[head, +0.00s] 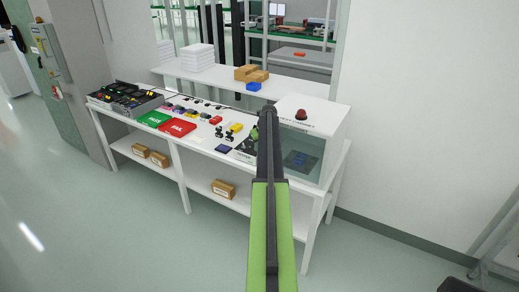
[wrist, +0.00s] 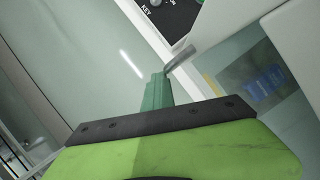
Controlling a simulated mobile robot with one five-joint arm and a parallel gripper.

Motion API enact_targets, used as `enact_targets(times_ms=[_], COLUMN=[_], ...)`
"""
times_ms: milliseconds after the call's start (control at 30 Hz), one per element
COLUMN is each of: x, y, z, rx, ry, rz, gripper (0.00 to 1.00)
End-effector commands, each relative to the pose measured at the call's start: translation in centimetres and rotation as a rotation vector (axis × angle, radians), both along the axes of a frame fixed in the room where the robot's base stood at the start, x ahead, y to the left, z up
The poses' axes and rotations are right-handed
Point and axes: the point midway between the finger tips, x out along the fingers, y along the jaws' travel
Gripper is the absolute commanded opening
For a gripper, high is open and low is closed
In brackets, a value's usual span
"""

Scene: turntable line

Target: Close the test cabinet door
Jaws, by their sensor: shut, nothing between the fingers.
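The test cabinet (head: 325,125) is a white box with a red dome lamp (head: 301,114) on top, at the right end of the bench. Its see-through front (head: 311,160) shows a dark blue item inside; my arm covers its left part. In the wrist view a clear panel (wrist: 232,75) has a grey bar-like handle (wrist: 181,59) at its edge. I cannot tell how far the door stands open. My gripper (head: 267,112) is in front of the cabinet's left side. In the wrist view its shut fingers (wrist: 156,88) are close to the handle; contact is unclear.
The white bench (head: 203,142) carries a green and a red tray (head: 177,127), small parts and dark bins at its left. A black panel marked KEY (wrist: 171,14) lies near the handle. Cardboard boxes (head: 223,188) sit on the lower shelf. The floor in front is clear.

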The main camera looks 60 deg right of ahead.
Motion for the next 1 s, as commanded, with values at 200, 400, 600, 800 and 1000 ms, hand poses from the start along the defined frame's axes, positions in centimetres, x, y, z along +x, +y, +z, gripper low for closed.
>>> enact_targets(times_ms=[200,400,600,800,1000], x=[-0.4,-0.7,-1.0,-1.7,-2.7], y=[-0.8,-1.1,-1.1,1.2,3.9], z=[0.1,0.1,0.1,0.1,3.4], rx=[-0.008,-0.010,-0.011,-0.006,0.001], ry=[-0.003,-0.001,0.000,0.001,0.002], rz=[-0.017,-0.022,-0.023,-0.018,-0.013], gripper=[0.00,0.00,0.00,0.00,0.00])
